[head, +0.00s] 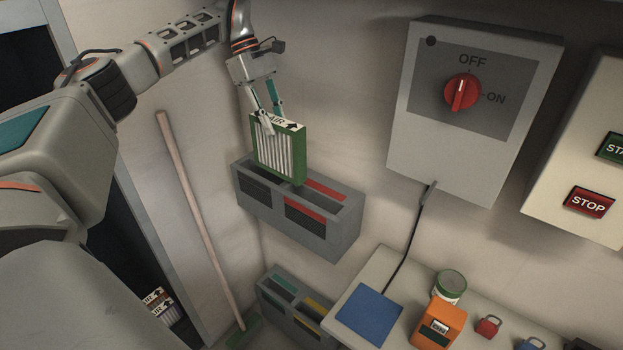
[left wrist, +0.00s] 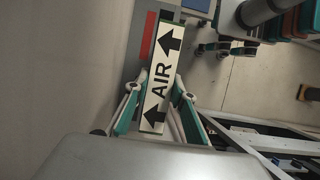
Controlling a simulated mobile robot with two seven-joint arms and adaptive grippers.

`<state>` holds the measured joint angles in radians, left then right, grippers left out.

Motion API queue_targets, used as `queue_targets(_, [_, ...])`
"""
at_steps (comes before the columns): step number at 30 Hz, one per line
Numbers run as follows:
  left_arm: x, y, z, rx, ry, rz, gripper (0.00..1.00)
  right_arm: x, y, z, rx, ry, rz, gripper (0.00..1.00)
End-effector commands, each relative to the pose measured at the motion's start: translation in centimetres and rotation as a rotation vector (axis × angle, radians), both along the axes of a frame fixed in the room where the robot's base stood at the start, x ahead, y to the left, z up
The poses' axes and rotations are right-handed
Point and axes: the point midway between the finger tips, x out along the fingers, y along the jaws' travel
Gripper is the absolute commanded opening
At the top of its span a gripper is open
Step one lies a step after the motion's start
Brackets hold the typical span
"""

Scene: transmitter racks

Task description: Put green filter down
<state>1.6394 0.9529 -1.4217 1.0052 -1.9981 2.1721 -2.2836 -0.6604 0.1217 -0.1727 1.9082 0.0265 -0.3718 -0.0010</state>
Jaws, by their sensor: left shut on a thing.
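The green filter (head: 278,150) has a green frame, white pleats and a label reading AIR with arrows on top. My left gripper (head: 268,122) is shut on its top edge and holds it upright. In the head view the filter's lower end is over the back left part of the upper grey wall holder (head: 310,232); I cannot tell whether it touches or sits in a slot. In the left wrist view the filter's AIR label (left wrist: 161,75) lies between the fingers, with part of the holder behind it. My right gripper is not in view.
A lower grey holder (head: 296,318) and a pink-handled broom (head: 200,220) are nearby. A switch box (head: 425,150) hangs to the right. A shelf (head: 385,265) carries a blue mat (head: 368,314), an orange device (head: 440,322), a round tin (head: 449,288) and padlocks (head: 488,327).

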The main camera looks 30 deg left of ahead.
Motion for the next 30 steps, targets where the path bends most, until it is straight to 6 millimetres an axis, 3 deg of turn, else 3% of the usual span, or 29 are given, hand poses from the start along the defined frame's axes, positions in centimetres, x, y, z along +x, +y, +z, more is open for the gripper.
queue_targets(6, [-0.3,-5.5,-0.2,0.0,-0.001,-0.007,0.0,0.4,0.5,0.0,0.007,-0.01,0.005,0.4])
queue_targets(15, [-0.6,-11.7,-0.2,-0.001,0.0,-0.005,0.0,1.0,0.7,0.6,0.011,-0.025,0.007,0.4])
queue_targets(24, [-0.6,-11.2,-6.5,-0.001,0.003,0.0,0.0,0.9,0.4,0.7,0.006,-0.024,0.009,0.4])
queue_targets(30, [-0.5,-11.2,-8.3,0.0,0.0,0.0,0.0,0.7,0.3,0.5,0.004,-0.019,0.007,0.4])
